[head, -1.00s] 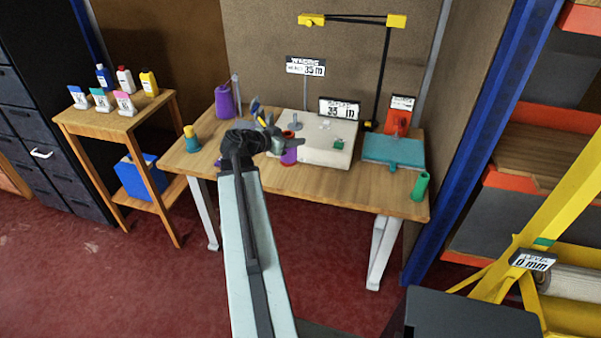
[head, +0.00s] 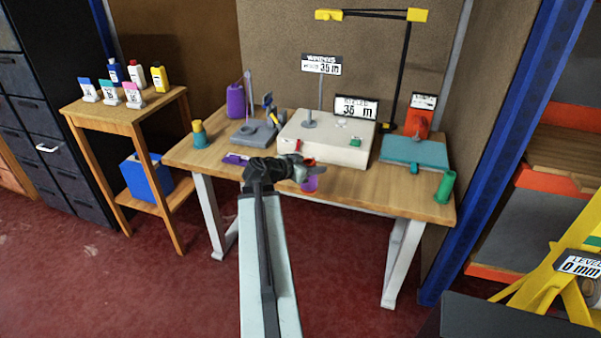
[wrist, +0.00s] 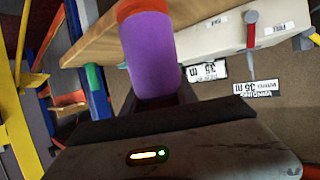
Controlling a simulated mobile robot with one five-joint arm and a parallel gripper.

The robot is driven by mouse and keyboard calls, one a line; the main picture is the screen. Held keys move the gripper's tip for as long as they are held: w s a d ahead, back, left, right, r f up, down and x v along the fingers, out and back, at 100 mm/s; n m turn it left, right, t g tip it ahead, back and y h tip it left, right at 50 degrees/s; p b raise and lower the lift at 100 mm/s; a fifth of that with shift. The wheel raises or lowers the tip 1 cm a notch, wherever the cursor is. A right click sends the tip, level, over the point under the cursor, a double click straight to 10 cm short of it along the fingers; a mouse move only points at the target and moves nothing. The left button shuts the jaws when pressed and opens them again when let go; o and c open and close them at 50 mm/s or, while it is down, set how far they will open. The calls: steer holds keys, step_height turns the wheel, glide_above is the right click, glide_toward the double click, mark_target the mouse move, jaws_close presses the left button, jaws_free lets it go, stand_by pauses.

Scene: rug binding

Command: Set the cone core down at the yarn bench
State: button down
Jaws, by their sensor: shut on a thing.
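My gripper (head: 308,172) is shut on the cone core (head: 310,184), a purple piece with an orange-red rim. The core also shows large in the wrist view (wrist: 150,52), between my gripper's fingers (wrist: 155,98). In the head view it appears over the front part of the yarn bench (head: 365,192), a wooden table with pale legs. In the wrist view the bench's edge runs behind the core. I cannot tell whether the core touches the bench. My gripper hides part of the core in the head view.
A white winder box (head: 335,150), a grey stand (head: 253,132), a teal box (head: 415,153), a green cylinder (head: 445,186), a teal-and-yellow cone (head: 199,134) and a purple spool (head: 235,100) stand on the bench. A side table (head: 120,112) with bottles is left.

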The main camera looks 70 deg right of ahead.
steer(key=w+d+f+b, duration=0.1)
steer(key=w+d, duration=0.1)
steer(key=d, duration=0.2)
steer(key=w+d+f+b, duration=0.2)
steer(key=d, duration=0.3)
steer(key=w+d+f+b, duration=0.1)
steer(key=d+f+b, duration=0.1)
steer(key=d, duration=0.3)
steer(key=shift+w+f, duration=0.15)
steer(key=shift+w, duration=0.25)
steer(key=shift+r, duration=0.25)
steer(key=shift+f, duration=0.15)
steer(key=c, duration=0.9)
jaws_free()
steer(key=shift+c, duration=0.2)
